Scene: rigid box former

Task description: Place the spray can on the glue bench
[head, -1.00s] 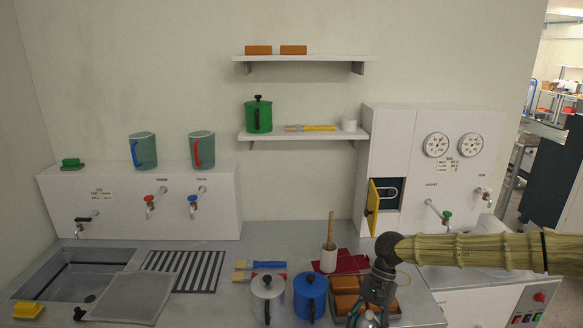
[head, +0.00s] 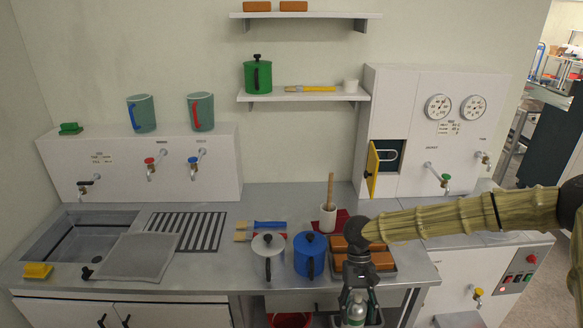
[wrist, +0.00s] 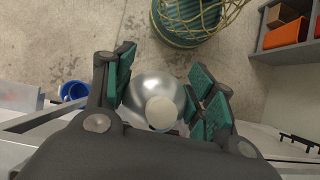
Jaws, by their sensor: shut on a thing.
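The spray can (head: 355,309) shows in the head view as a pale green and white can at the lower right of centre, in front of the bench's front edge. My gripper (head: 357,297) is shut on it from above. In the wrist view the can's silver dome and pale cap (wrist: 160,108) sit between the green-padded fingers of my gripper (wrist: 170,95). The grey bench (head: 222,275) runs along the wall, with a sink at its left. I cannot tell whether this is the glue bench.
A silver pot (head: 268,258), a blue pot (head: 310,256) and a tray of orange blocks (head: 381,262) crowd the bench's right front. A red bucket (head: 289,320) is below.

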